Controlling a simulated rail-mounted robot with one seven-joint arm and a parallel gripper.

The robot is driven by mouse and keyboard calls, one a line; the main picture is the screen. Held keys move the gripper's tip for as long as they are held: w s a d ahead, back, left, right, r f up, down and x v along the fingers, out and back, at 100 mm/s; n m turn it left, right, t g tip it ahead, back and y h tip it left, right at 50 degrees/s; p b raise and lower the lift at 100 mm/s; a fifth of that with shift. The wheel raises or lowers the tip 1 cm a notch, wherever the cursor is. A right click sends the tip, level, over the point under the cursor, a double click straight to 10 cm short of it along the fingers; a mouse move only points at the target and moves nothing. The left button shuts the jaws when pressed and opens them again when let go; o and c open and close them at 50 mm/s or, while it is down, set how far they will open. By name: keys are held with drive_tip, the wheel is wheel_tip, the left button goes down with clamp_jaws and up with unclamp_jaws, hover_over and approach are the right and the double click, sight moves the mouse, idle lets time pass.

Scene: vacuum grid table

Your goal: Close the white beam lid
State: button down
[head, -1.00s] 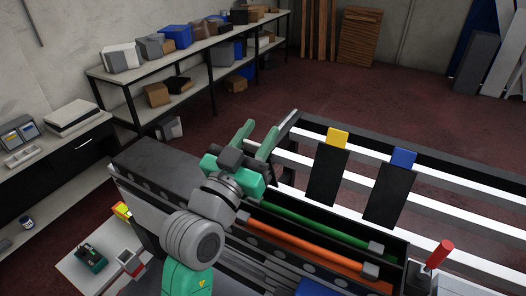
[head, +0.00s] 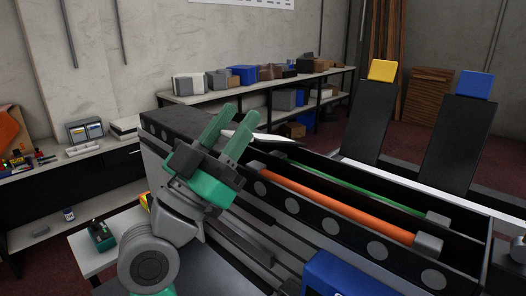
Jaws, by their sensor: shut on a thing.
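My gripper (head: 227,118), with green fingers, is at the far left end of the long black open-topped beam box (head: 320,222). Its fingers point up and to the right. A thin white piece (head: 255,133), seen almost edge-on, shows between and beside the fingers, with a dark strip running right from it; it looks like the white beam lid. The gripper is shut on it, though the contact is partly hidden by the fingers. The beam box stands open along much of its length. An orange tube (head: 335,203) and a green tube (head: 370,190) lie inside it.
Black upright plates with a yellow tip (head: 382,70) and a blue tip (head: 475,84) stand behind the box. A blue block (head: 345,275) is in front. A loaded shelf (head: 260,92) and side bench (head: 75,155) stand along the wall.

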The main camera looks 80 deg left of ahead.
drive_tip(key=shift+s+d+f+b, duration=0.2)
drive_tip(key=shift+f+b, duration=0.45)
drive_tip(key=shift+f, duration=0.1)
drive_tip(key=shift+s+d+f+b, duration=0.15)
drive_tip(key=shift+s+f+b, duration=0.05)
drive_tip(key=shift+f+b, duration=0.5)
drive_tip(key=c, duration=0.9)
unclamp_jaws()
drive_tip(key=shift+s+f, duration=0.1)
